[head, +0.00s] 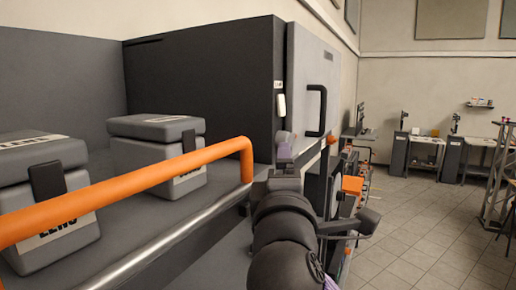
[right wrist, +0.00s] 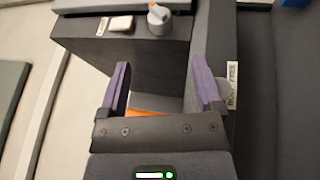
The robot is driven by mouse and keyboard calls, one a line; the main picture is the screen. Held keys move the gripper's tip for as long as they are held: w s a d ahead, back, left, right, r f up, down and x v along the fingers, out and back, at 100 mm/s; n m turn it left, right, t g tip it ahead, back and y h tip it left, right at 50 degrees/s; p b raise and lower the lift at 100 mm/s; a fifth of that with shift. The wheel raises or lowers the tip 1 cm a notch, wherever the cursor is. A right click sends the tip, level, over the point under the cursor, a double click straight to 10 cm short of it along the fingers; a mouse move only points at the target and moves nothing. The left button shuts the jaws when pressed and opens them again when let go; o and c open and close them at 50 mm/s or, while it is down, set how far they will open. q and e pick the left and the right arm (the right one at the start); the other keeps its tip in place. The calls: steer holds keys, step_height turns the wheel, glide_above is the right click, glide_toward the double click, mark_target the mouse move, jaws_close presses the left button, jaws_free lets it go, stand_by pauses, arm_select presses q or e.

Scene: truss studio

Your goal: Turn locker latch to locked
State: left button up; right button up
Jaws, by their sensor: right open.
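The locker (head: 205,80) is a dark grey cabinet with a lighter door (head: 307,75) and a black handle (head: 322,108). A grey round knob with an orange mark (right wrist: 158,18) shows ahead of my right gripper (right wrist: 160,85), apart from it. Another grey rounded part (right wrist: 224,92) sits by a white lettered label (right wrist: 232,85), partly hidden behind the right-hand finger. I cannot tell for certain which is the latch or how it is turned. My right gripper is open, with nothing between its purple fingers. In the head view it is at the locker's front edge (head: 285,155). My left gripper is out of view.
An orange rail (head: 120,190) runs along the shelf edge at left, before two grey lidded cases (head: 158,128) (head: 35,165). A white plate (right wrist: 120,24) is beside the knob. Workbenches (head: 425,150) stand far right. The tiled floor (head: 420,225) is clear.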

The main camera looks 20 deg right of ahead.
mark_target(286, 140)
steer(key=p+x, duration=0.3)
steer(key=x, duration=0.6)
steer(key=shift+w+d+p, duration=0.1)
steer(key=shift+d+p, duration=0.1)
steer(key=shift+p, duration=0.1)
